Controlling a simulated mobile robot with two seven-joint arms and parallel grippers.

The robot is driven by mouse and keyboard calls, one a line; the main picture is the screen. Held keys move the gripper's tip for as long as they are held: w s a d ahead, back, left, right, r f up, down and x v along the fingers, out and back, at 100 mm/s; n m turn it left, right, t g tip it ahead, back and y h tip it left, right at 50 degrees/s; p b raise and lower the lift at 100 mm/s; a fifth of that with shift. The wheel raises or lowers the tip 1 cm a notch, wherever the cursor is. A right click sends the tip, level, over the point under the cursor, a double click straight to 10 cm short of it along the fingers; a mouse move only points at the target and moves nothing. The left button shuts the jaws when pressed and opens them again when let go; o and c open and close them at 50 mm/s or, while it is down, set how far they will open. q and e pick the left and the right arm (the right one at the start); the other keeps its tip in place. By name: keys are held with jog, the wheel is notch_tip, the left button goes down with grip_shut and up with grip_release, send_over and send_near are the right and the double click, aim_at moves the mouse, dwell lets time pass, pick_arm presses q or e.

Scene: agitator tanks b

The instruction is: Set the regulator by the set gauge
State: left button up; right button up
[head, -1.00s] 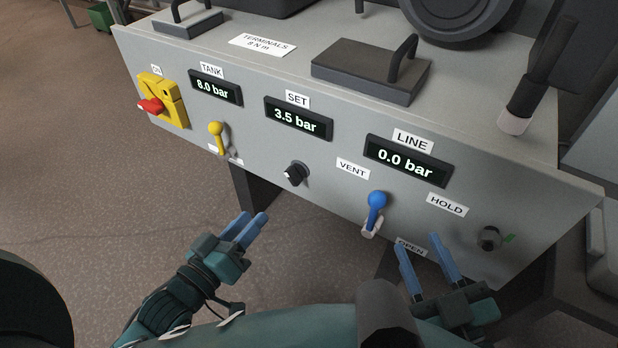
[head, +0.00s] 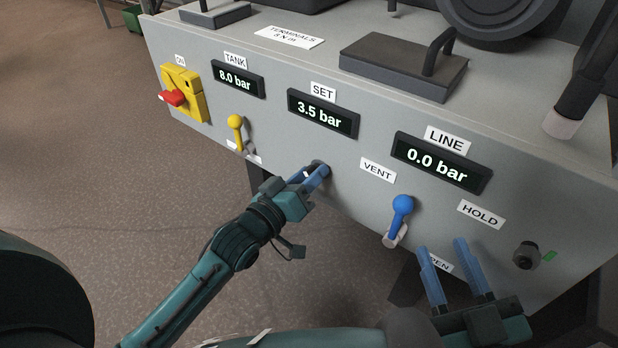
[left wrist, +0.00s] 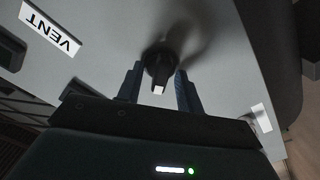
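The regulator is a black knob on the front panel below the SET gauge. In the head view my left gripper (head: 311,177) largely hides it. In the left wrist view the knob (left wrist: 161,66) stands between the two blue fingertips, its white mark showing. The fingers look parted around it, and I cannot tell whether they touch it. The SET gauge (head: 323,113) reads 3.5 bar. The TANK gauge (head: 238,79) reads 8.0 bar, and the LINE gauge (head: 441,162) reads 0.0 bar. My right gripper (head: 443,247) is open and empty before the panel's lower right.
A yellow lever (head: 236,124) and a red switch on a yellow plate (head: 184,95) are at the left. A black knob (head: 525,256) is below HOLD.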

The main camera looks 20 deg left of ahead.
pick_arm(q)
jog(key=shift+w, duration=0.1)
jog(key=shift+c, duration=0.3)
jog(key=c, duration=0.5)
jog(key=shift+c, duration=0.2)
